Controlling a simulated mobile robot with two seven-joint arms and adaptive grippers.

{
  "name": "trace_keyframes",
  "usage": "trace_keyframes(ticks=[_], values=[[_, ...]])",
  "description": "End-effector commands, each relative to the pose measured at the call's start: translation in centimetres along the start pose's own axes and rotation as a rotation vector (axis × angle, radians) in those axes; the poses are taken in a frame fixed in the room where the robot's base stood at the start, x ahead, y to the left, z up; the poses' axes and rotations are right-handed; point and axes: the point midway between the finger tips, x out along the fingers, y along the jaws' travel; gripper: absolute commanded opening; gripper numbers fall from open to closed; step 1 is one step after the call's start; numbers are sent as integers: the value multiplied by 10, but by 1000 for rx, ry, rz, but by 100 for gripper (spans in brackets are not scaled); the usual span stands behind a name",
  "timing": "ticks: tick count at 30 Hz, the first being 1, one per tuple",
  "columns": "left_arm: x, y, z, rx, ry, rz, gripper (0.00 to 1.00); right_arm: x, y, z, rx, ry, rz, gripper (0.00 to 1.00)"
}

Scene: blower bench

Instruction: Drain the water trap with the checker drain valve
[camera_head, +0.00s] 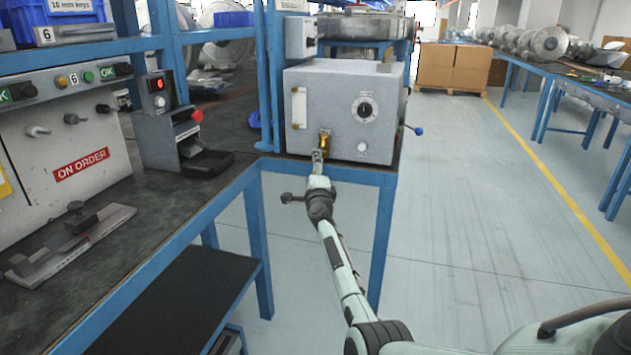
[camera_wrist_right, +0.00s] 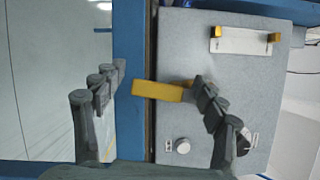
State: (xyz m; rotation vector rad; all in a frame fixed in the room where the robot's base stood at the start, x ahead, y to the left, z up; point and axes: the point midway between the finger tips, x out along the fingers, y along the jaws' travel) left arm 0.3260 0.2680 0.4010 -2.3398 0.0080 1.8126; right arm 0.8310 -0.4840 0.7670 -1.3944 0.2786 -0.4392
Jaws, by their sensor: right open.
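The checker is a grey box (camera_head: 335,82) at the end of the blue bench. Its yellow drain valve handle (camera_head: 324,139) is low on the front face. In the right wrist view the handle (camera_wrist_right: 158,91) lies between my open right fingers, its end close to one fingertip; I cannot tell whether they touch. A pale strip with yellow ends (camera_head: 299,108), perhaps the water trap's sight glass, is on the front left; it also shows in the right wrist view (camera_wrist_right: 245,41). My right gripper (camera_head: 318,158) is just in front of the valve. My left gripper is out of view.
The checker has a black dial (camera_head: 364,109), a small white knob (camera_head: 361,147) and a blue-tipped lever (camera_head: 417,130) on its right side. A black device with a red button (camera_head: 170,130) stands on the bench to the left.

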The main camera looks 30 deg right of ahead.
Motion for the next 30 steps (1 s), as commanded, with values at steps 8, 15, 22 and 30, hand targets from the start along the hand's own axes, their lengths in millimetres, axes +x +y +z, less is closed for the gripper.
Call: trace_keyframes(ticks=[8,15,22,30], values=[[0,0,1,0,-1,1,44,-50,2,-1,4,4,1,72],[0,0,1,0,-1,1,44,-95,2,-2,-2,5,2,72],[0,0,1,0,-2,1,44,-111,1,-2,-3,3,2,72],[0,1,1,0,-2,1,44,-112,1,-2,-3,3,1,72]])
